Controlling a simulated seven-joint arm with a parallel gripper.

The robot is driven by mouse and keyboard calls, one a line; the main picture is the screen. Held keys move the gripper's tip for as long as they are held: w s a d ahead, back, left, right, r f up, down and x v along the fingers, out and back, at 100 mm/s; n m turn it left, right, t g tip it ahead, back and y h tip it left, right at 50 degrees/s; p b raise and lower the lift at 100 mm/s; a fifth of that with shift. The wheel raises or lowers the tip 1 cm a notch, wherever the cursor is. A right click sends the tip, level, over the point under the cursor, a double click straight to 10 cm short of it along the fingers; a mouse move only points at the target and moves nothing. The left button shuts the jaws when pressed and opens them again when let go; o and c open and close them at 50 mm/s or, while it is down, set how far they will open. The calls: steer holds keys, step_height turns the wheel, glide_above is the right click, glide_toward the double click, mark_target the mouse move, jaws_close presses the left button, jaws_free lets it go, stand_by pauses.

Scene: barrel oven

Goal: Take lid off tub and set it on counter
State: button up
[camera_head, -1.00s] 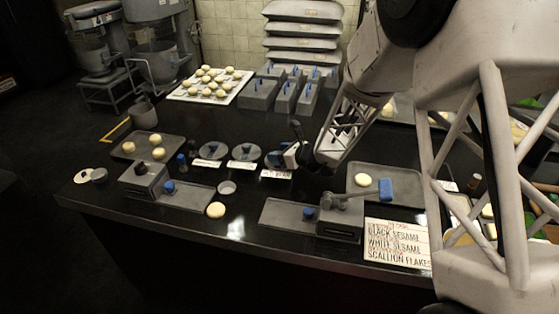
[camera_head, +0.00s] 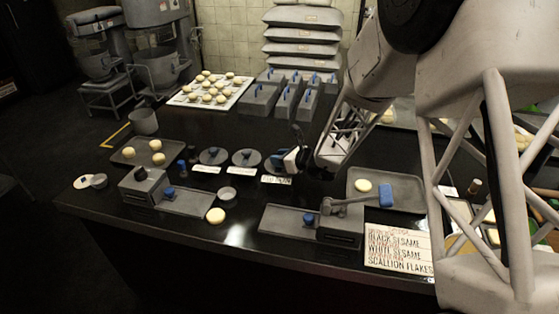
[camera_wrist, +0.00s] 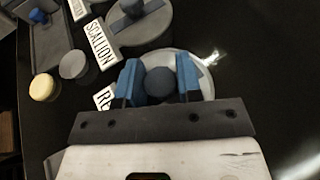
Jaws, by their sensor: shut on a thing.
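My gripper (camera_wrist: 160,82) is shut on the dark round knob of a lid, its blue fingers on either side of it. The knob (camera_wrist: 160,86) shows between the fingers in the wrist view. Beneath it is a pale round tub top (camera_wrist: 205,72), partly hidden by the fingers; I cannot tell whether the lid is seated or raised. In the head view my gripper (camera_head: 281,160) is at the right end of a row of round lidded tubs, behind a partly covered label card (camera_head: 277,180).
Two other lidded tubs (camera_head: 213,157) (camera_head: 247,159) stand to the left with label cards. In front are a small bowl (camera_head: 228,194), a bun (camera_head: 215,215) and grey trays (camera_head: 285,219). A tray with a bun (camera_head: 405,197) lies right. Dark counter behind the tubs is clear.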

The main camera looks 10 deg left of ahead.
step_height(320, 180, up, 3)
steer(key=shift+f, duration=0.2)
steer(key=shift+s+d+r, duration=0.1)
steer(key=shift+s+r, duration=0.1)
steer(key=shift+r, duration=0.05)
steer(key=s+d, duration=0.3)
steer(key=s, duration=0.4)
steer(key=s+d+r, duration=0.1)
steer(key=s+d, duration=0.3)
steer(key=s, duration=0.3)
steer(key=shift+r, duration=0.15)
steer(key=shift+s+a, duration=0.1)
steer(key=shift+m+t, duration=0.4)
steer(key=shift+t, duration=0.1)
steer(key=s+a+f, duration=0.1)
steer(key=s, duration=0.4)
steer(key=s+a+f, duration=0.1)
steer(key=s+f, duration=0.1)
steer(key=s, duration=0.3)
steer(key=s+a+f, duration=0.1)
steer(key=s, duration=0.4)
steer(key=shift+a+f, duration=0.1)
steer(key=shift+f, duration=0.05)
steer(key=shift+s+f, duration=0.25)
steer(key=shift+s, duration=0.25)
steer(key=shift+w, duration=0.1)
